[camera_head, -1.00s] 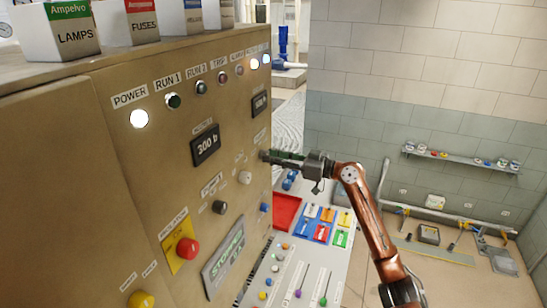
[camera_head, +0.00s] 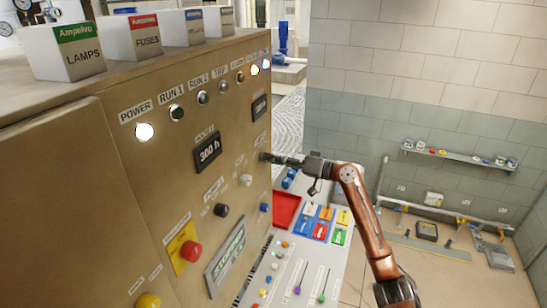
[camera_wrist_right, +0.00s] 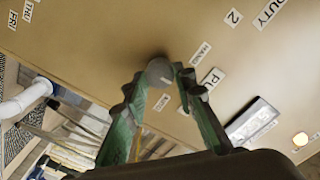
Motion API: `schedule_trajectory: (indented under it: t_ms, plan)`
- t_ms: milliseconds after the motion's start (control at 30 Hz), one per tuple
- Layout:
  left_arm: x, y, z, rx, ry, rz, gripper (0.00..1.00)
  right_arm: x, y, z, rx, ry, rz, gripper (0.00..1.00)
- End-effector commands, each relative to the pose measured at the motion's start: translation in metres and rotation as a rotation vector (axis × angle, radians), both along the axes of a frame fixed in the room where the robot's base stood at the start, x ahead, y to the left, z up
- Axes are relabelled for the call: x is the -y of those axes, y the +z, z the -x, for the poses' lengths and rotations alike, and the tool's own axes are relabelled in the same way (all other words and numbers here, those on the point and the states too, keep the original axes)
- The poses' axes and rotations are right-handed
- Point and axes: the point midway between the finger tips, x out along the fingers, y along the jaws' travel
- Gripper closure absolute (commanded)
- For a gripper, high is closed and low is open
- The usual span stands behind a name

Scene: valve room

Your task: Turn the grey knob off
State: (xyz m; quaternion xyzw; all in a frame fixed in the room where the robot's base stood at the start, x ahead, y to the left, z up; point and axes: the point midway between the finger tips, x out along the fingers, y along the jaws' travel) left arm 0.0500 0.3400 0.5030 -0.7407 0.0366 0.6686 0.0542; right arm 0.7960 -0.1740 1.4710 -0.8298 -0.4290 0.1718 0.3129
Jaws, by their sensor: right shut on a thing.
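The grey knob (camera_wrist_right: 160,72) sticks out of the tan cabinet face in the right wrist view. My right gripper (camera_wrist_right: 150,88) has its two fingers on either side of it, closed on it. In the head view my right gripper (camera_head: 268,158) reaches the right part of the cabinet front from the right. The knob is hidden behind the fingers there. My left gripper is in neither view.
The tan cabinet (camera_head: 150,200) carries a lit power lamp (camera_head: 144,131), a red button (camera_head: 191,251), a black knob (camera_head: 221,210) and a white knob (camera_head: 246,180). Labelled boxes (camera_head: 68,58) stand on top. A sloped desk with coloured switches (camera_head: 320,230) lies below my right arm.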

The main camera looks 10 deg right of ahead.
Motion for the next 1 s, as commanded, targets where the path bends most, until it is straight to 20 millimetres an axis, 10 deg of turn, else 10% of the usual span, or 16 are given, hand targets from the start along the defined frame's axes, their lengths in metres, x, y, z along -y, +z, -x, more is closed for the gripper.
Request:
schedule_trajectory:
  t_ms: [633,667,1000]
  plan:
    - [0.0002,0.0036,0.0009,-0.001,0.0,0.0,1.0,0.001,0.0019,-0.0006,-0.043,-0.004,-0.034,0.99]
    - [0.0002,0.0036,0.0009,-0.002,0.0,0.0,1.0,0.001,0.002,-0.0006,-0.043,-0.004,-0.034,0.74]
    - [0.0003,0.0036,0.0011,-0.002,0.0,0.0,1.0,0.0006,0.0007,-0.0002,-0.045,-0.002,-0.032,0.57]
